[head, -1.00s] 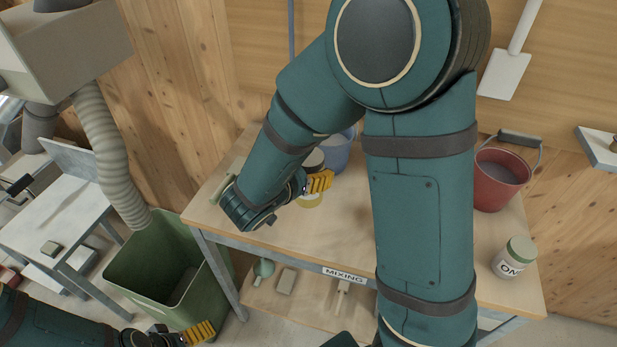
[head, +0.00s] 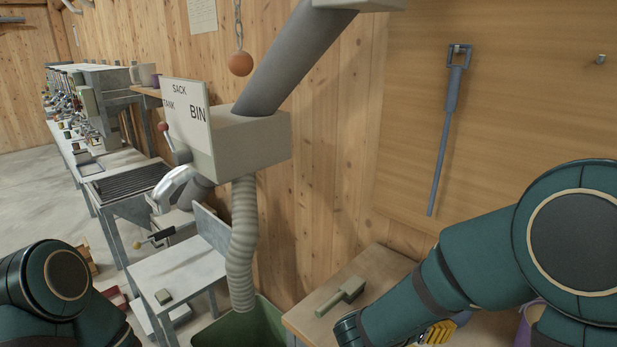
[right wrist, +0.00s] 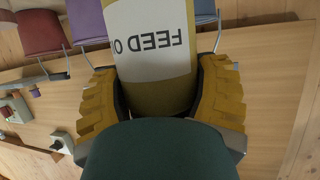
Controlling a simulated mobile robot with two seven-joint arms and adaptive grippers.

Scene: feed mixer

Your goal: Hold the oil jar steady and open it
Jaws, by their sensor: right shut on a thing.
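The oil jar (right wrist: 150,45) fills the top middle of the right wrist view, with yellow sides and a white label reading "FEED O", upside down in the picture. My right gripper (right wrist: 160,88) is shut on it, one yellow finger on each side. The jar's lid is outside that view. In the head view my right gripper (head: 436,333) shows only as yellow finger pads at the bottom edge, and I cannot make out the jar there. Only the upper part of my left arm shows at the lower left; its gripper is out of frame.
A green-grey scoop (head: 340,297) lies on the wooden table (head: 378,268), left of my right arm. A green bin (head: 240,328) stands beside the table, under a ribbed hose (head: 243,240). Red (right wrist: 40,32) and purple (right wrist: 86,22) buckets stand near the jar.

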